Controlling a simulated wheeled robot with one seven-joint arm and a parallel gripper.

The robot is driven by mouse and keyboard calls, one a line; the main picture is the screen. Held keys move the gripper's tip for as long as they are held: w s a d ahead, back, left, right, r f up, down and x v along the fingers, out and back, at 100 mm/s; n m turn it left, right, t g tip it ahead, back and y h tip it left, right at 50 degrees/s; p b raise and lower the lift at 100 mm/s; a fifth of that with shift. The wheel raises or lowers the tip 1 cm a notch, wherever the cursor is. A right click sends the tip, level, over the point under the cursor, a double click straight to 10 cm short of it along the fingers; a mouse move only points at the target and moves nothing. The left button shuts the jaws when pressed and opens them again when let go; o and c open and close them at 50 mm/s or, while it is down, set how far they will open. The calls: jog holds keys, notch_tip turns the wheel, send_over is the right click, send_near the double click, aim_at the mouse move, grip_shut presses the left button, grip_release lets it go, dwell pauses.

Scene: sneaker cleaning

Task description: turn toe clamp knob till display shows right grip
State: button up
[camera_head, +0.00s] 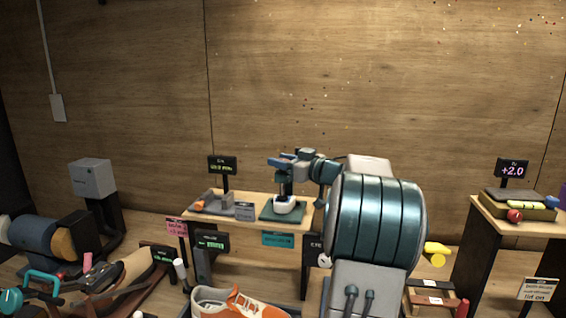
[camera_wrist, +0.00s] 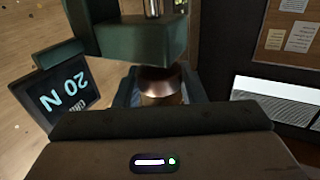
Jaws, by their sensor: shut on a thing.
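In the wrist view a rounded copper-coloured knob (camera_wrist: 160,84) stands in the middle, below a dark green clamp block (camera_wrist: 140,40). My gripper (camera_wrist: 160,92) is shut on the knob, with greyish jaw parts on either side; the exact contact is partly hidden by the brown body in the foreground. A tilted dark display (camera_wrist: 62,92) at the left shows "20 N" in cyan, with part of a grip label.
The bench (camera_head: 245,196) carries a grey tray and a teal pad (camera_head: 268,212) with a white object. An orange and white sneaker (camera_head: 240,303) lies at the front. A second stand (camera_head: 487,209) is at the right, with a "+2.0" display (camera_head: 512,170). Machines crowd the left.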

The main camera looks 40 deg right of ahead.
jog(key=m+h, duration=0.1)
jog(key=h, duration=0.1)
jog(key=m+h+b, duration=0.1)
jog(key=m+h, duration=0.1)
jog(key=h, duration=0.1)
jog(key=shift+a+f+t, duration=0.1)
jog(key=shift+a+t, duration=0.1)
jog(key=shift+t, duration=0.1)
jog(key=m+h+b, duration=0.3)
jog(key=h, duration=0.1)
jog(key=shift+d, duration=0.1)
jog(key=shift+m+g+h+b, duration=0.6)
jog(key=shift+h+b, duration=0.5)
jog(key=shift+b, duration=0.05)
jog(key=shift+m+h+b, duration=0.3)
jog(key=shift+h+b, duration=0.3)
jog(key=shift+b, duration=0.4)
jog(key=m+g+h+b, duration=0.2)
jog(key=b, duration=0.5)
jog(key=shift+d+b, duration=0.1)
jog(key=shift+b, duration=0.2)
jog(key=o, duration=0.9)
jog(key=shift+o, duration=0.3)
jog(key=shift+s, duration=0.1)
